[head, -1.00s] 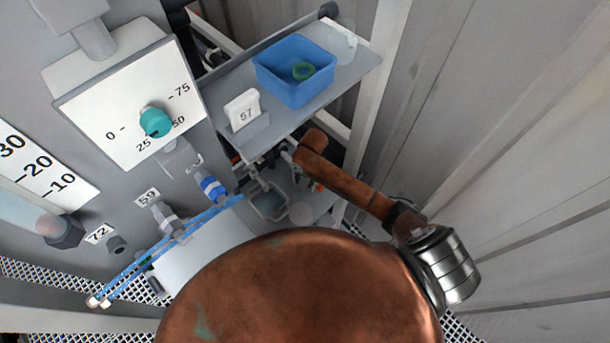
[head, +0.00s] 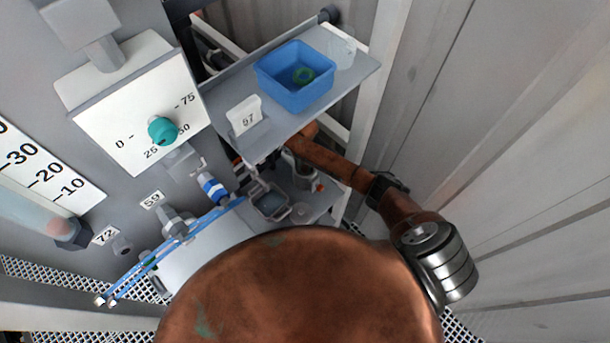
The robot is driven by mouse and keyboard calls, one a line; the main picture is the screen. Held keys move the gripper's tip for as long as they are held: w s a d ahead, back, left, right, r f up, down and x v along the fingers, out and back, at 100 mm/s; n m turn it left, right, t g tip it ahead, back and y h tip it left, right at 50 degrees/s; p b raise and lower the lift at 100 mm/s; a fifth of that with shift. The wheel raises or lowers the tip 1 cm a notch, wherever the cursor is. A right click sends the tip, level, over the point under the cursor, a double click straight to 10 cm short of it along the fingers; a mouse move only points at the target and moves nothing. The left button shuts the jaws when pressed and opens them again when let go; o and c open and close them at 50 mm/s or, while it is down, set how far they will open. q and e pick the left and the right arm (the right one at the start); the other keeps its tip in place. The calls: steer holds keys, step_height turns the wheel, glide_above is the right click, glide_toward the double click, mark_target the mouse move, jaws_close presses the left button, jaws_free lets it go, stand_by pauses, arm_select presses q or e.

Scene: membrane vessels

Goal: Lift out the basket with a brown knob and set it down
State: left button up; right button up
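No brown knob can be made out. A small grey-rimmed, basket-like square container (head: 271,204) sits low under the shelf, with a bluish inside; I cannot tell if it is the basket named in the task. My copper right arm comes in from the right and reaches under the shelf. My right gripper (head: 262,170) is mostly hidden by the shelf edge, just above and behind the container; its fingers are too small and covered to tell whether they hold anything. My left gripper is not in view.
A dial panel (head: 110,120) and blue rails (head: 165,252) stand left. A ribbed wall (head: 520,120) closes the right.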

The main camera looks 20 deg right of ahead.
steer(key=shift+f, duration=0.5)
jaws_close()
steer(key=shift+r, duration=0.1)
